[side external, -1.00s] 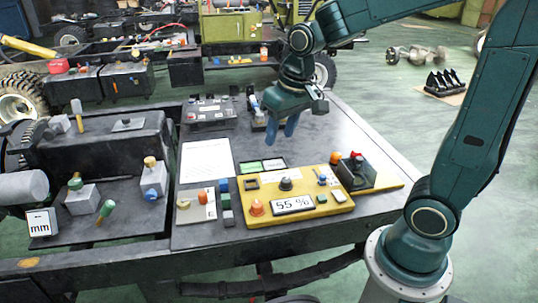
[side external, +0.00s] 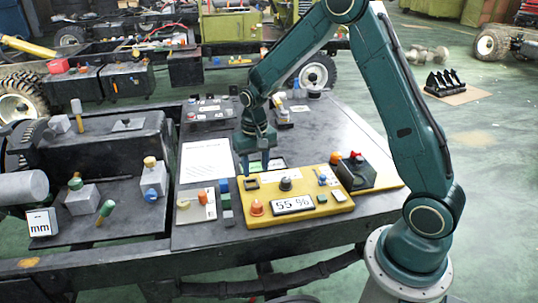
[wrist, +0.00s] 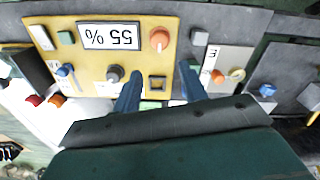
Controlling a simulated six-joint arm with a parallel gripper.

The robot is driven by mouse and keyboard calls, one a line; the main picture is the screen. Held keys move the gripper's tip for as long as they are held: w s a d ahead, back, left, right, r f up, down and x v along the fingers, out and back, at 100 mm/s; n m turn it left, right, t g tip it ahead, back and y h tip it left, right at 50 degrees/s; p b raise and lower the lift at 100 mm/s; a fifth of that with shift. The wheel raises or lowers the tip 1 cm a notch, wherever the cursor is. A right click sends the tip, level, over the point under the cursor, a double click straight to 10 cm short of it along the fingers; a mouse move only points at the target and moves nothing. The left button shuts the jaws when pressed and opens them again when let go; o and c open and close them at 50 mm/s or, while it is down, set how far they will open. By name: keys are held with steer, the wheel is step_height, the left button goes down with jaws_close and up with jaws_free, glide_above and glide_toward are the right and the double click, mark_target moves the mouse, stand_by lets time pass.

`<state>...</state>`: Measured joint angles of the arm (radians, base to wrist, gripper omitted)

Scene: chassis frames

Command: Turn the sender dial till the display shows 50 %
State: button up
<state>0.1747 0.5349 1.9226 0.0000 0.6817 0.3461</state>
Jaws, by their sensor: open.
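A yellow panel (side external: 303,212) lies on the dark table, with a display (side external: 292,205) reading 55 %; it appears upside down in the wrist view (wrist: 108,36). A dark round knob (side external: 285,184) sits behind the display, and an orange knob (side external: 257,207) sits to its left. I see no readable label telling which is the sender dial. My gripper (side external: 254,168) is open and empty over the panel's back left corner. In the wrist view, its blue fingers (wrist: 161,75) straddle a dark square frame; the dark knob (wrist: 115,73) is outside them, just left of the left finger.
A blue toggle (side external: 322,180), a green button (side external: 321,198) and a white button (side external: 339,196) are on the panel's right. A dark box with a red knob (side external: 355,155) stands beyond. A white sheet (side external: 207,159) lies left of my gripper. The table behind right is clear.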

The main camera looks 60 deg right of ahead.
mark_target(257, 203)
steer(key=shift+f, duration=0.25)
steer(key=shift+f, duration=6.75)
steer(key=c, duration=0.7)
